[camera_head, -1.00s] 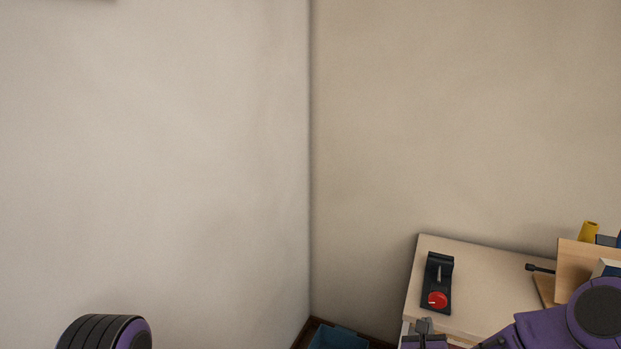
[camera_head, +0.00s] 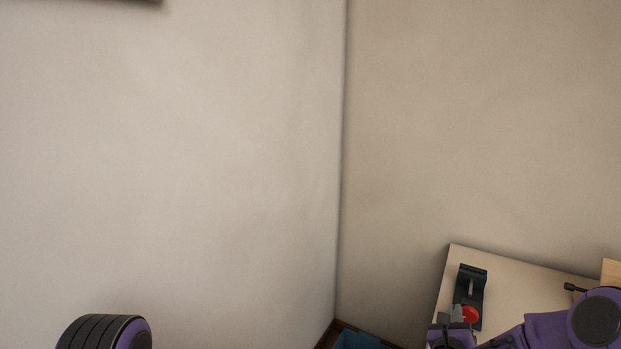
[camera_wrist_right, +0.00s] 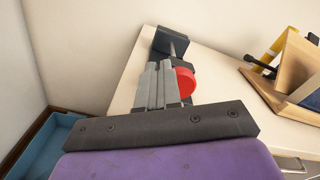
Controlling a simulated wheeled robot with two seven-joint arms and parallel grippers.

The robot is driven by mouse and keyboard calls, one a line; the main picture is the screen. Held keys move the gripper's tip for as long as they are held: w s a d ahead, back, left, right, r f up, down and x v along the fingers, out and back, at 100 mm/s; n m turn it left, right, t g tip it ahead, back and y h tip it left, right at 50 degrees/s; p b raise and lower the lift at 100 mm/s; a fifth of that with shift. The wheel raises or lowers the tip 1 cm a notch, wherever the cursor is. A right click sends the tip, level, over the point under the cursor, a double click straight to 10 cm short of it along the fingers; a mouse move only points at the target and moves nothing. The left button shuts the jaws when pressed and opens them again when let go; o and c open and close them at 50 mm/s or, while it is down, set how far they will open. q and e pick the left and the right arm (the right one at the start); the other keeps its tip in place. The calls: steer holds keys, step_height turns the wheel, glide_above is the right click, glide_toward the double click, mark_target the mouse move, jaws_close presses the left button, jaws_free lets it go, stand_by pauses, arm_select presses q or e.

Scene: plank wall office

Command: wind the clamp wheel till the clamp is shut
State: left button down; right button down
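The clamp (camera_head: 471,283) is a black frame with a grey screw and a red wheel (camera_head: 470,314), standing near the left edge of the desk. In the right wrist view the clamp (camera_wrist_right: 172,40) is beyond my fingers, and its red wheel (camera_wrist_right: 186,84) shows just right of them. My right gripper (camera_head: 457,314) overlaps the wheel's left side in the head view. In the right wrist view my right gripper (camera_wrist_right: 159,68) has its grey fingers together, with nothing seen between them. Contact with the wheel cannot be told. The clamp's jaw gap is unclear. My left gripper is out of view.
The desk top (camera_head: 520,290) is bare right of the clamp. A wooden stand (camera_wrist_right: 285,75) and a black-handled tool (camera_wrist_right: 258,62) are farther right. A blue bin (camera_wrist_right: 50,145) is on the floor left of the desk. Walls meet behind.

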steer(key=shift+w+d+r, duration=0.15)
steer(key=shift+d+r, duration=0.1)
steer(key=shift+r, duration=0.1)
steer(key=shift+d+r, duration=0.1)
steer(key=shift+r, duration=0.1)
steer(key=shift+w, duration=0.1)
steer(key=shift+d, duration=0.1)
steer(key=shift+d+r, duration=0.15)
steer(key=shift+d, duration=0.25)
steer(key=shift+d+f, duration=0.25)
steer(key=shift+d, duration=0.1)
steer(key=shift+s, duration=0.2)
